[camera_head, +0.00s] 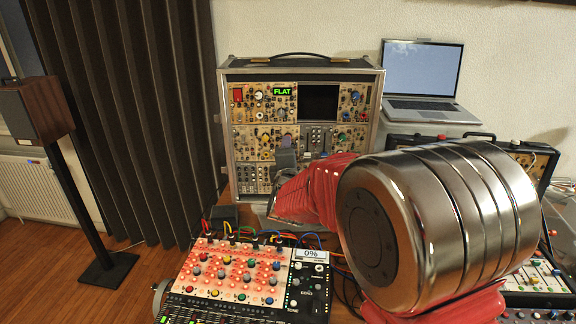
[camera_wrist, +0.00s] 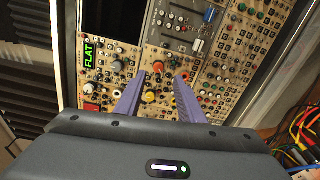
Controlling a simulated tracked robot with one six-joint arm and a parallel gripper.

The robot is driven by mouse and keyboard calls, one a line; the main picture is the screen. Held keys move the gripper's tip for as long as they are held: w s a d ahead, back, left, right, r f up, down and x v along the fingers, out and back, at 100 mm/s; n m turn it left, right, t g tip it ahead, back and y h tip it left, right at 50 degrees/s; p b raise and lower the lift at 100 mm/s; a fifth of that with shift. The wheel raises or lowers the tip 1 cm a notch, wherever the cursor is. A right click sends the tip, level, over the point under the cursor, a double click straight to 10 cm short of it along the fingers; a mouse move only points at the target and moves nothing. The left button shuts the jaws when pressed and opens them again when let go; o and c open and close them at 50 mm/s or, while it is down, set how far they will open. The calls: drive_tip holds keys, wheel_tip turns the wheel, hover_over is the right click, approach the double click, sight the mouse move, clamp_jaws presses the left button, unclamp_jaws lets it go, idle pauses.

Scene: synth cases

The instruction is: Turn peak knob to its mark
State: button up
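The synth case (camera_head: 230,150) stands upright with rows of tan panels full of small knobs. A green display (camera_head: 282,91) reads FLAT at its top; it also shows in the wrist view (camera_wrist: 89,54). My gripper (camera_wrist: 159,76) is open, its two purple fingers apart and pointing at the panel. In the wrist view an orange knob (camera_wrist: 158,67) appears between the fingertips, and a yellow-orange knob (camera_wrist: 150,97) lower between the fingers. I cannot tell whether the fingers touch either. The labels are too small to read, so I cannot tell which knob is peak, nor see its mark.
A red-lit mixer panel (camera_head: 235,272) with a 0% display (camera_head: 311,254) and patch cables stands in front. A laptop (camera_head: 420,75) sits at the back right. Another case (camera_head: 540,165) is at right, and a speaker (camera_head: 40,110) on a stand at left.

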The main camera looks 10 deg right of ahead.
drive_tip(key=s+a, duration=0.1)
drive_tip(key=s, duration=0.6)
drive_tip(key=shift+s+a, duration=0.2)
drive_tip(key=shift+s, duration=0.2)
